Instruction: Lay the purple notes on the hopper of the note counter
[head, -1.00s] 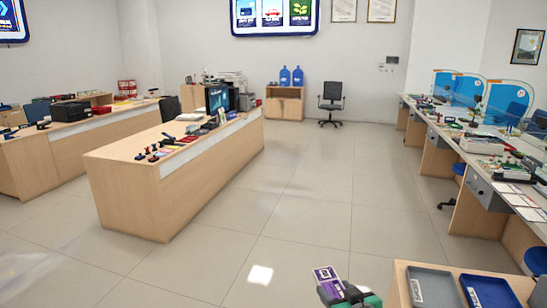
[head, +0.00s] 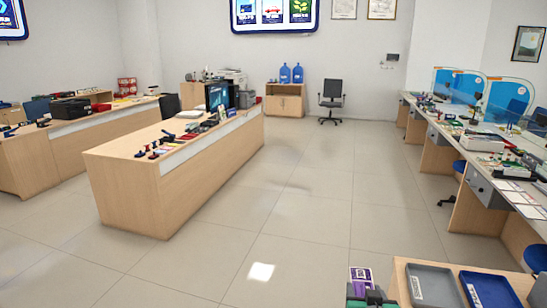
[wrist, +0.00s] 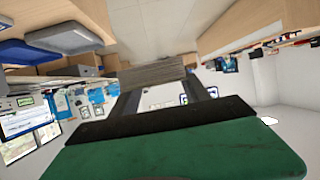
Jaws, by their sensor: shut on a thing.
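The purple notes (head: 361,274) show at the bottom of the head view, held by my gripper (head: 366,292), which is mostly cut off by the lower edge. In the wrist view the notes (wrist: 152,75) appear edge-on as a grey layered stack. My gripper (wrist: 165,97) is shut on them there, with a dark finger at each side. They are in the air, just left of the side table with trays. I cannot make out the note counter for sure; a pale boxy device (head: 482,143) on the right-hand counter is too small to tell.
A grey tray (head: 431,286) and a blue tray (head: 488,291) lie on the wooden table (head: 402,279) at lower right. The long right counter (head: 478,175) is crowded. A wooden desk (head: 140,195) stands left. The tiled floor (head: 300,215) between is clear.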

